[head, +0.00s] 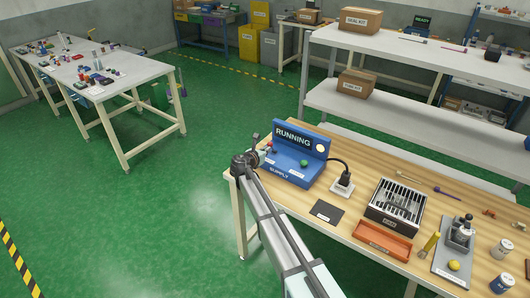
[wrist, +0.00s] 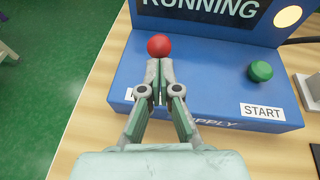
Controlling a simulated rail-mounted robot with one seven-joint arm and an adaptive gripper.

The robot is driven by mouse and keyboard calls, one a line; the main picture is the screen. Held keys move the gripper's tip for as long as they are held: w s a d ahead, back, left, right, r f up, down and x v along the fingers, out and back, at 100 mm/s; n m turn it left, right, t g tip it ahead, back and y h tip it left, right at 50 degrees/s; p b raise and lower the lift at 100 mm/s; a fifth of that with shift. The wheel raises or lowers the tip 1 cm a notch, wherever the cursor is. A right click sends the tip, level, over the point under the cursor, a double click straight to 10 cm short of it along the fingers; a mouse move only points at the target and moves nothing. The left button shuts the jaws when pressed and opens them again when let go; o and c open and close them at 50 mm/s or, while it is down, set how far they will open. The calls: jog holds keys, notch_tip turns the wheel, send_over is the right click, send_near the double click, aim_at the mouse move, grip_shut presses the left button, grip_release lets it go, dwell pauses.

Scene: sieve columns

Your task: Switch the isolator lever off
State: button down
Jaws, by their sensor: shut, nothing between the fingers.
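The blue supply box (head: 290,174) stands at the left end of the wooden bench, its screen reading RUNNING. In the wrist view the box (wrist: 215,75) carries a red ball knob (wrist: 158,45), apparently the isolator lever's end; its shaft is hidden behind my fingers. A green START button (wrist: 260,71) is on the right of the box. My gripper (wrist: 159,68) is shut and empty, its fingertips right at the near side of the red knob; I cannot tell if they touch. In the head view my gripper (head: 264,153) is at the box's left side.
A pale lamp (wrist: 288,16) is beside the screen. A plug in a white socket (head: 342,187), a slotted grey box (head: 395,204) and an orange tray (head: 382,241) stand to the right on the bench. Open green floor lies left of the bench.

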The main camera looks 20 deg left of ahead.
aim_at(270, 145)
jog(key=shift+w+d+r, duration=0.15)
jog(key=shift+w+r, duration=0.25)
jog(key=shift+r, duration=0.05)
dwell(0.5)
jog(key=shift+w+d+r, duration=0.2)
jog(key=shift+w+r, duration=0.3)
jog(key=shift+w+d+r, duration=0.2)
jog(key=shift+w+r, duration=0.2)
jog(key=shift+w, duration=0.25)
jog(key=w, duration=0.1)
jog(key=w+d, duration=0.1)
jog(key=w+r, duration=0.1)
jog(key=w, duration=0.1)
jog(key=shift+d+r, duration=0.1)
jog(key=shift+d, duration=0.15)
jog(key=shift+r+p, duration=0.45)
jog(key=shift+r, duration=0.35)
